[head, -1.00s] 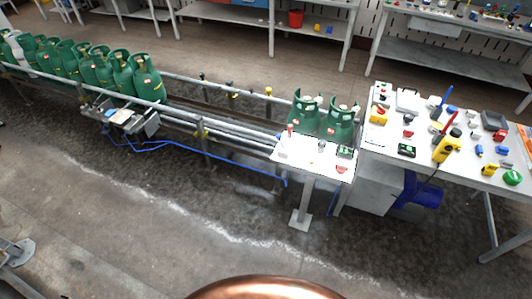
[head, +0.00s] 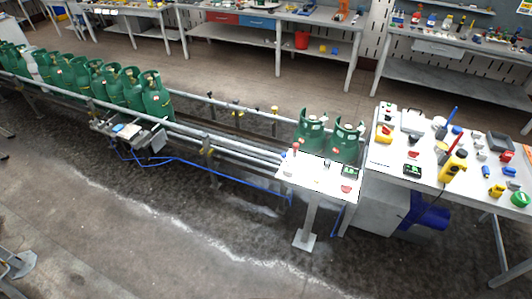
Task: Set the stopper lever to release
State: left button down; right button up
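A small white control stand (head: 318,190) stands in front of the right end of the conveyor. A small upright part with a red top (head: 295,149) rises at its back left corner; it may be a lever, but I cannot tell its setting. Several green gas cylinders (head: 156,95) stand in a row on the left of the conveyor. Two more green cylinders (head: 311,130) stand at its right end behind the stand. Neither of my grippers is in view.
The conveyor rail (head: 222,138) runs from upper left to centre right. A grey bracketed device (head: 140,136) with blue hoses sits at its front side. A white table (head: 400,172) with many tools stands right of the stand. The floor in front (head: 140,240) is clear.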

aim_at(284, 155)
jog(key=u, duration=0.15)
jog(key=i, duration=1.2)
jog(key=z, duration=0.2)
